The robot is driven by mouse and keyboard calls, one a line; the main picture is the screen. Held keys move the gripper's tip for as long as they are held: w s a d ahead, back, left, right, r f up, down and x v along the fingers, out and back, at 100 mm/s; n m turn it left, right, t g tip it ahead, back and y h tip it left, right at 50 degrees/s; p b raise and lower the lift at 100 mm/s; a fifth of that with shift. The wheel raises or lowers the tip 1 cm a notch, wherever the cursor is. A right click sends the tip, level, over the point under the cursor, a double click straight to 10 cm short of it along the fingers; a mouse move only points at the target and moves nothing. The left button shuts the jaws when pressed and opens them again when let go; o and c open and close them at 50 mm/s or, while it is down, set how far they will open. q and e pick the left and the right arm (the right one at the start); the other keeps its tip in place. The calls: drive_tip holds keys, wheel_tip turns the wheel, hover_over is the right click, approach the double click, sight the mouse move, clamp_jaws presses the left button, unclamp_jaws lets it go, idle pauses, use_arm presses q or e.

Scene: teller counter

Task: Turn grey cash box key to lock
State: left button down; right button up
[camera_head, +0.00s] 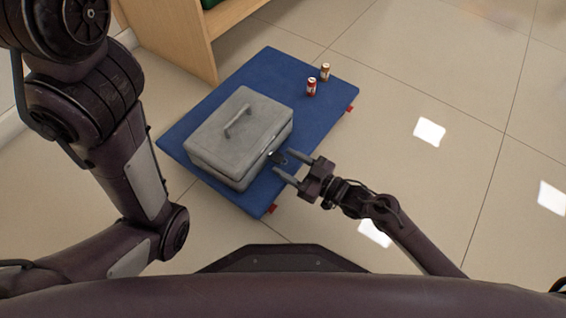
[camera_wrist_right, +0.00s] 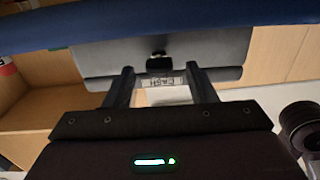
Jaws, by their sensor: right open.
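The grey cash box (camera_head: 232,140) sits shut on a blue counter top, with a handle on its lid. Its key (camera_head: 278,157) shows as a small dark piece at the box's front right side. My right gripper (camera_head: 291,165) is open, with its two fingers pointing at that side and the key close to their tips. In the right wrist view the cash box (camera_wrist_right: 205,52) shows a label between the fingers (camera_wrist_right: 162,80), and the dark key (camera_wrist_right: 159,62) lies just beyond the fingertips. I cannot tell whether the fingers touch the key. My left gripper is out of view.
The blue top (camera_head: 262,78) has bare room behind the box. A wooden shelf unit (camera_head: 175,35) stands at the back left. Tiled floor surrounds the blue top.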

sight(276, 157)
drive_tip(key=shift+b+x, duration=0.3)
drive_tip(key=shift+x, duration=0.8)
drive_tip(key=shift+c, duration=0.3)
drive_tip(key=c, duration=0.9)
